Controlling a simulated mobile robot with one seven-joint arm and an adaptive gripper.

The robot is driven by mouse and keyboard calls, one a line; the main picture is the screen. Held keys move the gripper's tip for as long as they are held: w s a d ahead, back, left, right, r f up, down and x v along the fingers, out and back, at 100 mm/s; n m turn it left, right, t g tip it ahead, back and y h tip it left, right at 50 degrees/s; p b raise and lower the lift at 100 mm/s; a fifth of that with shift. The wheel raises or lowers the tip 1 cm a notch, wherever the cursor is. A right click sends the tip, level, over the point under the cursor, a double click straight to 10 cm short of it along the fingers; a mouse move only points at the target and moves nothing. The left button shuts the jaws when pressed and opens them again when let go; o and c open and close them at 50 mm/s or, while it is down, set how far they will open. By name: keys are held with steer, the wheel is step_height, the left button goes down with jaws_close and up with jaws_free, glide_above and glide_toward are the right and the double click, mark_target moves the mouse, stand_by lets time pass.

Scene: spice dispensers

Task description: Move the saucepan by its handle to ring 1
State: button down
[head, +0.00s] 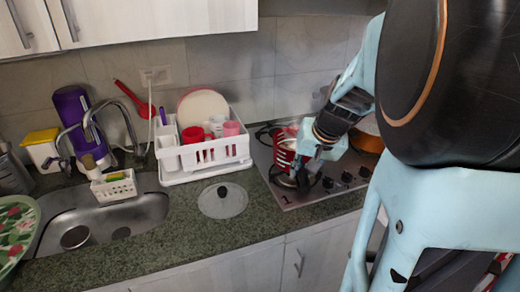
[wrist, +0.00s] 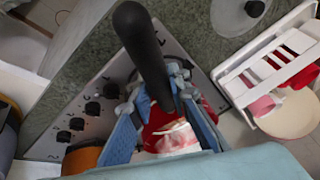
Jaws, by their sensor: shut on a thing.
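The red saucepan (head: 284,150) is at the left part of the hob (head: 318,188), partly hidden by my arm in the head view. In the wrist view its red body (wrist: 178,135) shows below its thick black handle (wrist: 146,50). My gripper (wrist: 158,95) is shut on the handle, with a blue finger on each side of it. In the head view my gripper (head: 302,172) is just to the right of the pan. A "1" is marked near the hob's front left corner. I cannot tell whether the pan touches the hob.
An orange pot (head: 367,138) stands farther right on the hob, partly behind my arm. Black knobs (head: 346,177) line the hob's front right. A white dish rack (head: 206,160) with dishes stands left of the hob. A glass lid (head: 222,201) lies on the counter, with bare counter around it.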

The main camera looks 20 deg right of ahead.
steer(key=f, duration=0.1)
steer(key=f+b, duration=0.2)
steer(key=shift+w+d+f, duration=0.1)
steer(key=shift+w, duration=0.2)
steer(key=c, duration=1.8)
jaws_free()
steer(key=shift+s+f, duration=0.1)
